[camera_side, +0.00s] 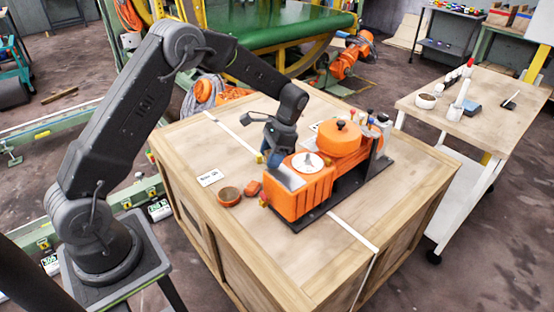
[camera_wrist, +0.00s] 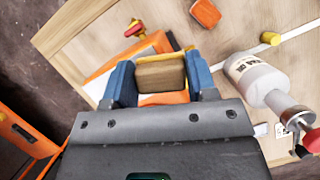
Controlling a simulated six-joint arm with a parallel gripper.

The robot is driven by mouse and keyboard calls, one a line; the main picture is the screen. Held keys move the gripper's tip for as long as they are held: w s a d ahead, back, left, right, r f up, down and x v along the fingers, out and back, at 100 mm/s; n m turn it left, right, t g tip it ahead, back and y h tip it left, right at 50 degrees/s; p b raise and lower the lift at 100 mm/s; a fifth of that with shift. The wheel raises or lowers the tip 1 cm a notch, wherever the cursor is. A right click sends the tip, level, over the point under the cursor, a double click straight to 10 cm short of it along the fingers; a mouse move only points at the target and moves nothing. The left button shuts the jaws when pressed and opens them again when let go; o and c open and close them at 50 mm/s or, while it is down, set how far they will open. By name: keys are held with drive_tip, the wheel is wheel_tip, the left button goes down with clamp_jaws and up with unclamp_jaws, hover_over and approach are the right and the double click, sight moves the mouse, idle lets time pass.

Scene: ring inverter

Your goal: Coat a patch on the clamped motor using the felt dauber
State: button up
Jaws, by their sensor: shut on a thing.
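The orange motor (camera_side: 304,198) sits on a dark base plate on the wooden crate in the side view. A pale grey patch (camera_side: 290,178) lies on its near top end. My gripper (camera_side: 264,157) is above and beside this end, pointing down. In the wrist view my gripper (camera_wrist: 162,80) has its blue fingers shut on a brown block with a yellow edge, apparently the felt dauber (camera_wrist: 160,75). Orange motor surface (camera_wrist: 118,62) shows behind it. I cannot tell whether the dauber touches the motor; its lower face is hidden.
A brown-filled bowl (camera_side: 229,195), an orange block (camera_side: 252,188) and a white card (camera_side: 210,177) lie left of the motor. A round orange cover (camera_side: 341,138) stands behind. A white bottle (camera_wrist: 256,80) is close on the right in the wrist view. The crate's front top is clear.

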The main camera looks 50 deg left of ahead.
drive_tip(key=shift+w+a, duration=0.2)
drive_tip(key=shift+w, duration=0.1)
drive_tip(key=shift+d+r, duration=0.15)
drive_tip(key=shift+d, duration=2.9)
drive_tip(key=shift+d+r, duration=0.1)
drive_tip(key=shift+d, duration=2.9)
drive_tip(key=shift+a, duration=5.95)
drive_tip(key=shift+r, duration=3.35)
drive_tip(key=shift+s, duration=0.25)
drive_tip(key=shift+f, duration=0.15)
